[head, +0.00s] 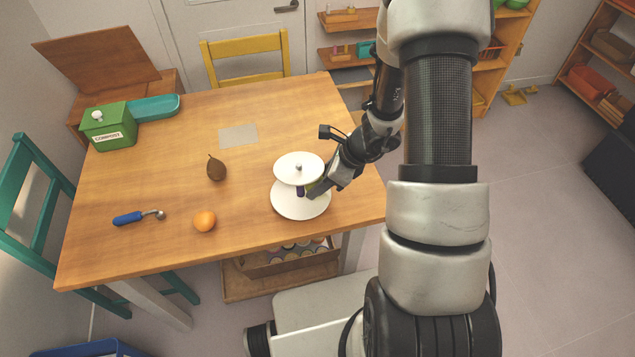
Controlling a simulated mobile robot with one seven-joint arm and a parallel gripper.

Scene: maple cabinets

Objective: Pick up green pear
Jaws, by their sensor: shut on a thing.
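A two-tier white stand (299,205) stands at the right side of the wooden table. My gripper (310,189) reaches in from the right between its upper and lower plates. A small yellow-green patch shows at the fingertips; it appears to be the green pear (313,184), and my gripper is shut on it. Most of the pear is hidden by the upper plate and the fingers. I cannot tell whether it touches the lower plate. A small purple patch shows beside the fingertips.
A brown pear-shaped fruit (217,168), an orange (205,221) and a blue-handled scoop (138,217) lie left of the stand. A green compost box (108,130) and teal tray (154,108) are at the back left. The upper plate (298,160) overhangs my gripper.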

